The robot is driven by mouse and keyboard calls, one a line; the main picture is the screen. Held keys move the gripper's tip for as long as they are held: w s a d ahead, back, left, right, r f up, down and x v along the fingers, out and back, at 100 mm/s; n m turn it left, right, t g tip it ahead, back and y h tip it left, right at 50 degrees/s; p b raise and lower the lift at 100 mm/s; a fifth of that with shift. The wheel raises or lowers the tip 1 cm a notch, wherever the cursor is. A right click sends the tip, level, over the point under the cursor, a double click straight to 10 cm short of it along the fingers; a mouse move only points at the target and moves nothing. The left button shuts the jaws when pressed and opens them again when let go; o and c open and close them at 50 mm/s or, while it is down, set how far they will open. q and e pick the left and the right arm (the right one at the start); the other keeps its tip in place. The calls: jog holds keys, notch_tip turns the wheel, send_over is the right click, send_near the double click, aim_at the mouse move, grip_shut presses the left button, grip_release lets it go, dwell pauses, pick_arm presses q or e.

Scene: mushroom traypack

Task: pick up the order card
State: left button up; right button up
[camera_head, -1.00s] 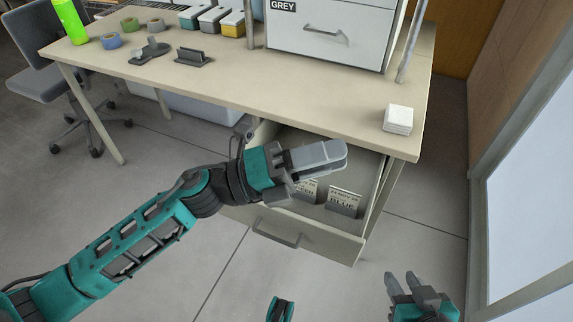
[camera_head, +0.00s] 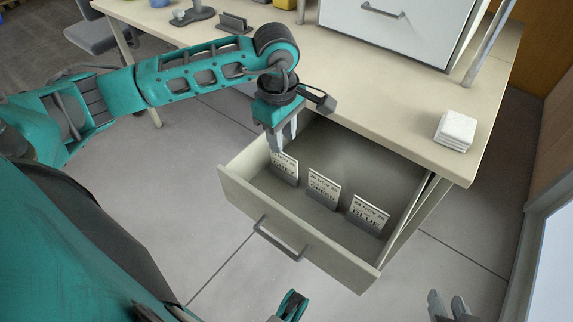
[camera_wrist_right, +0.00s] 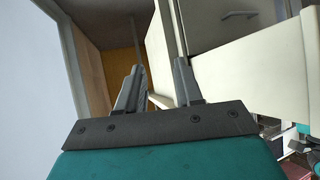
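Three upright cards stand in a row in the open drawer (camera_head: 262,188) in the head view. The left card (camera_head: 284,166) has print I cannot fully read. The middle card (camera_head: 322,187) appears to read GREEN, and the right card (camera_head: 367,213) reads BLUE. My left gripper (camera_head: 284,145) points down into the drawer at the top of the left card. Its fingers are apart, and I cannot tell whether they touch the card. My right gripper (camera_head: 449,305) is low at the right, away from the drawer; its fingers (camera_wrist_right: 157,88) are apart and empty in the right wrist view.
The tabletop (camera_head: 400,105) is above the drawer. A stack of white squares (camera_head: 455,130) lies near its right corner. A white drawer cabinet (camera_head: 410,25) and a metal post (camera_head: 487,45) stand behind. A dark holder (camera_head: 234,23) is at the back left.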

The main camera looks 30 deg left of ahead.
aim_at(284, 167)
pick_arm(q)
jog(key=f+b, duration=0.2)
jog(key=f, duration=0.6)
jog(key=shift+d+f, duration=0.2)
jog(key=shift+r, duration=0.1)
grip_shut()
